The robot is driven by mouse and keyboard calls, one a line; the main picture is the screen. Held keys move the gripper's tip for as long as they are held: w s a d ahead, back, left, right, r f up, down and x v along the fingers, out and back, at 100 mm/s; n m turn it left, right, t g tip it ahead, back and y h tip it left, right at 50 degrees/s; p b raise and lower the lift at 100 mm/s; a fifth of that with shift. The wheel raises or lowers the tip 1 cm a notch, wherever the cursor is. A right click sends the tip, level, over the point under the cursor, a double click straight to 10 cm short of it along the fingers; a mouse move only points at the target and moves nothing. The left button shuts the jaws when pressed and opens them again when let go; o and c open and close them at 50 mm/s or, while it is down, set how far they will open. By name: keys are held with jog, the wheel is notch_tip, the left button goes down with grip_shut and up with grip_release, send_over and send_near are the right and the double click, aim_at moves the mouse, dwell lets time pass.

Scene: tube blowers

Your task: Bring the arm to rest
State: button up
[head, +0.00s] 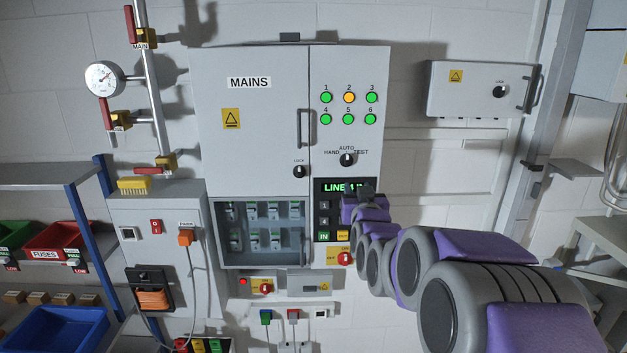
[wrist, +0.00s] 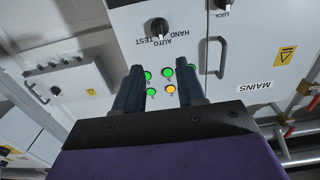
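My arm (head: 440,270) reaches from the lower right of the head view toward the grey MAINS cabinet (head: 250,130). My gripper (head: 366,188) is in front of the cabinet's lower right part and hides part of the green-lettered display (head: 335,188). In the wrist view, which is turned over, the two dark fingers of my gripper (wrist: 160,72) stand apart with nothing held between them. Lit green lamps and one amber lamp (wrist: 170,89) show between and beside the fingers. I cannot tell the exact distance from fingertips to cabinet.
A small grey box (head: 480,88) hangs on the wall at right, near a post (head: 525,150). At left are a shelf with red (head: 62,240) and blue bins (head: 60,330), a grey unit (head: 150,230) and a pipe with a gauge (head: 103,78). An open breaker compartment (head: 260,258) is left of my gripper.

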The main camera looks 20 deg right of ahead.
jog(key=s+a+f+n+g+y+b, duration=0.1)
jog(key=s+a+f+g+y+b, duration=0.2)
jog(key=s+a+f, duration=0.45)
jog(key=s+a+f+n+g+y+b, duration=0.1)
jog(key=s+a+f+g+b, duration=0.4)
jog(key=s+f, duration=0.5)
jog(key=s+a+f+g+b, duration=0.1)
jog(key=s+a+f+g, duration=0.1)
jog(key=s+f, duration=0.3)
jog(key=s+a+f+g+b, duration=0.2)
jog(key=s+f+g, duration=0.2)
jog(key=s, duration=0.9)
jog(key=s+a+f+n+g+y+b, duration=0.1)
jog(key=s+f+g, duration=0.4)
jog(key=s, duration=0.5)
jog(key=shift+a+f+b, duration=0.3)
jog(key=shift+a, duration=0.15)
jog(key=shift+s, duration=0.1)
